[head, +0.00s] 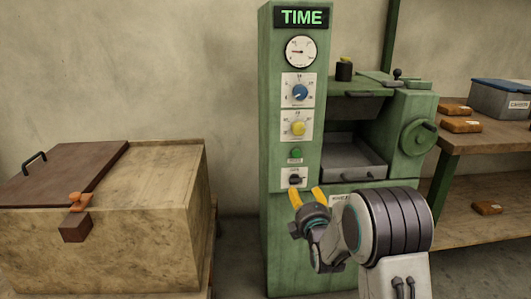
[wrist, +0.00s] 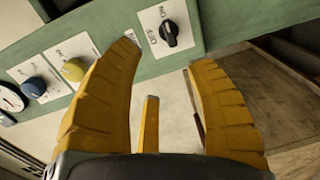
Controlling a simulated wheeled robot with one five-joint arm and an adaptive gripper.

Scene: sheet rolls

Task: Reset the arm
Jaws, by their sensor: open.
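The black knob (wrist: 170,33) shows there beyond the fingertips, on a white plate marked ON and OFF. I cannot tell whether the fingertips touch the panel. My arm (head: 390,225) reaches in from the lower right.
The machine's panel carries a TIME sign (head: 301,17), a gauge (head: 300,51), a blue dial (head: 300,92), a yellow dial (head: 298,128) and a green button (head: 295,153). A handwheel (head: 418,138) sticks out right. A lidded box (head: 120,220) stands left; a wooden shelf (head: 485,137) stands right.

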